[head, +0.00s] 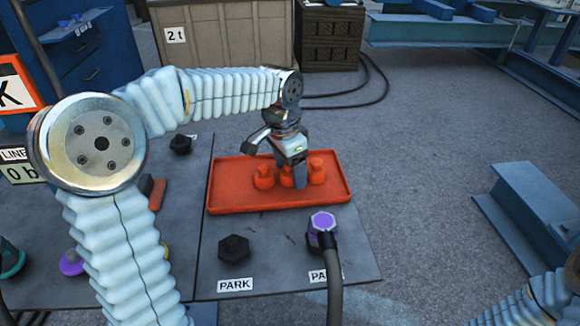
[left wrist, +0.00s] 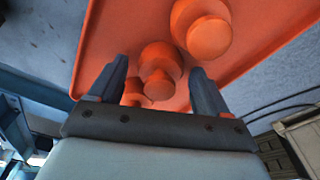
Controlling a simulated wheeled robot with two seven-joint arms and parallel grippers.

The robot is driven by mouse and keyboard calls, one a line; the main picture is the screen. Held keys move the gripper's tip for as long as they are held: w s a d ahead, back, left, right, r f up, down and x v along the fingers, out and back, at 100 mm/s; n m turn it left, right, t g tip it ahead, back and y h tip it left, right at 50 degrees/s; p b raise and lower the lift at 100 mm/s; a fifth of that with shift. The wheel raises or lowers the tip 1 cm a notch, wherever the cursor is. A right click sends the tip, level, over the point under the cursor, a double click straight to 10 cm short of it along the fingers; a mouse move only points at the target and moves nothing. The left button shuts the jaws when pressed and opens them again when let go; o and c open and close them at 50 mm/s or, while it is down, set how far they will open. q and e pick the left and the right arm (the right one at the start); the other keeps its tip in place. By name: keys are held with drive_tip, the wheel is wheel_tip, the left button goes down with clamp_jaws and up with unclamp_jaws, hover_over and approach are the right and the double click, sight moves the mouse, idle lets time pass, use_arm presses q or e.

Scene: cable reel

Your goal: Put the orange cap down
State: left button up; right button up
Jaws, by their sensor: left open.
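Three orange caps stand upright in the orange tray (head: 232,192). One is the left cap (head: 263,177), one is the middle cap (head: 286,178), partly hidden by a finger, and one is the right cap (head: 316,171). My left gripper (head: 296,172) is open, pointing down over the tray at the middle cap. In the left wrist view, the fingers of my left gripper (left wrist: 159,72) stand apart on either side of the middle cap (left wrist: 158,82), with gaps visible. Another cap (left wrist: 205,32) lies beyond the fingers. My right gripper is out of view.
A purple-topped connector (head: 322,226) on a thick cable stands in front of the tray, by a PARK label. A black hex fitting (head: 234,248) stands near the other PARK label (head: 236,285). A wooden crate (head: 215,40) is behind.

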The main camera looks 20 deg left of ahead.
sight(284, 165)
use_arm(q)
wheel_tip(284, 165, up, 12)
drive_tip(key=s+p, duration=0.1)
drive_tip(key=p, duration=0.1)
drive_tip(key=shift+a, duration=0.4)
drive_tip(key=shift+s+r, duration=0.1)
idle(1.1)
